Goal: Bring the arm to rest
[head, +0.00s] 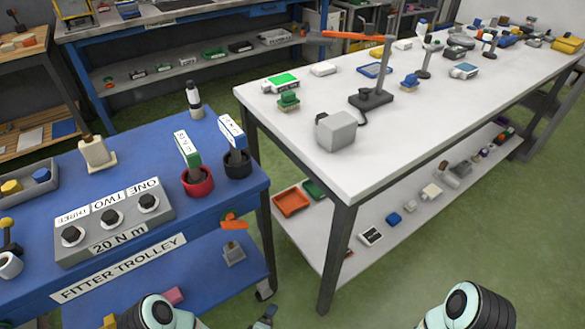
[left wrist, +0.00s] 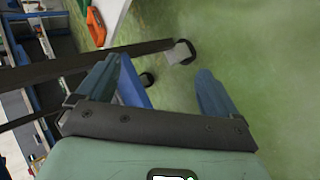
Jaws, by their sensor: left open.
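My left gripper (left wrist: 158,85) is open in the left wrist view, with its two blue-grey fingers wide apart. Nothing is held between them; the green floor and part of a blue frame show behind the gap. In the head view, my left arm (head: 160,312) enters at the bottom edge, and a small part of what looks like its gripper (head: 265,318) shows low beside the trolley. My right arm (head: 466,305) shows at the bottom right as one rounded link. Its gripper is out of view.
The blue fitter trolley (head: 150,245) stands at the left, carrying a three-knob box (head: 115,225) and red and black cups. A white workbench (head: 400,130) with a shelf stands at the right. Green floor (head: 430,240) is clear in front of it. A dark castor (left wrist: 181,53) shows beyond my fingers.

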